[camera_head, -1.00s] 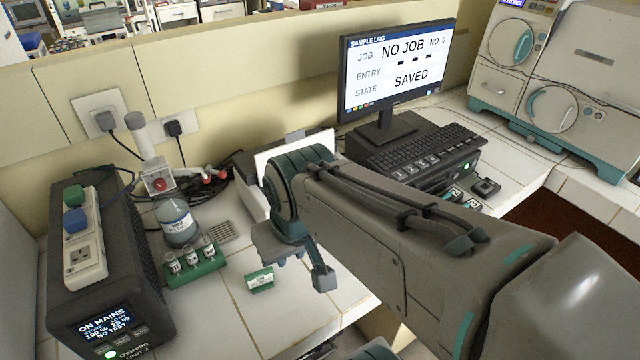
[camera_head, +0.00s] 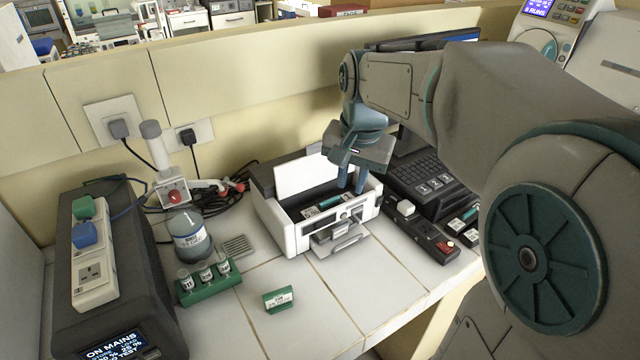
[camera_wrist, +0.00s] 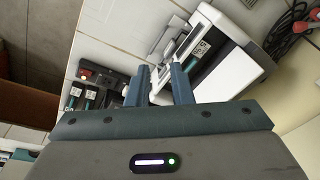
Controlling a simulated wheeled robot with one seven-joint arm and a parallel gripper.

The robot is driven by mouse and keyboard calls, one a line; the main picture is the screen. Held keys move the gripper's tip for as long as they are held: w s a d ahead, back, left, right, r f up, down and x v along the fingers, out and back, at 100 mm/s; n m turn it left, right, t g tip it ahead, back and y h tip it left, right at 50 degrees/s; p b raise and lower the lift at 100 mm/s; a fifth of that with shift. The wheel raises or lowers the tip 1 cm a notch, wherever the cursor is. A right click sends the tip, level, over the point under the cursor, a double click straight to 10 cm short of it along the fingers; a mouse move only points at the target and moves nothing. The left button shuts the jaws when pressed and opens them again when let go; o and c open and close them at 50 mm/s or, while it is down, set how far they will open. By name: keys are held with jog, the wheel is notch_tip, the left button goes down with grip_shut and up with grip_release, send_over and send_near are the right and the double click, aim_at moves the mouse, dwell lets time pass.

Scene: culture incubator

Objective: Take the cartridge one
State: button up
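A white printer (camera_head: 292,232) stands with its lid up. Inside its dark bay lies a cartridge with a teal body and a pale label (camera_head: 332,205); it also shows in the wrist view (camera_wrist: 201,50). Dark cartridges with teal strips and pale labels (camera_wrist: 90,99) lie by the red-button unit in the wrist view. I cannot read which cartridge is number one. My gripper (camera_head: 352,187) points down above the right part of the printer bay. In the wrist view its two fingers (camera_wrist: 158,88) are apart, with nothing between them.
A black unit with a red button (camera_head: 428,238) stands right of the printer, beside the keyboard (camera_head: 430,180). The printer's front tray (camera_head: 340,245) sticks out.

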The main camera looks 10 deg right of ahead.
jog(key=w+f+m+g+b, duration=0.15)
jog(key=w+m, duration=0.25)
jog(key=w, duration=0.6)
jog(key=m, duration=0.3)
send_over(330, 199)
notch_tip(330, 199, down, 4)
jog(key=shift+g, duration=0.25)
jog(key=f, duration=0.8)
jog(key=shift+s+a+f, duration=0.1)
jog(key=shift+a+f, duration=0.25)
jog(key=shift+a, duration=0.05)
jog(key=shift+d+f+p, duration=0.2)
jog(key=shift+f+p, duration=0.15)
jog(key=shift+f, duration=1)
jog(key=shift+d+f+p, duration=0.15)
jog(key=shift+f+p, duration=0.2)
jog(key=shift+f, duration=1)
grip_shut()
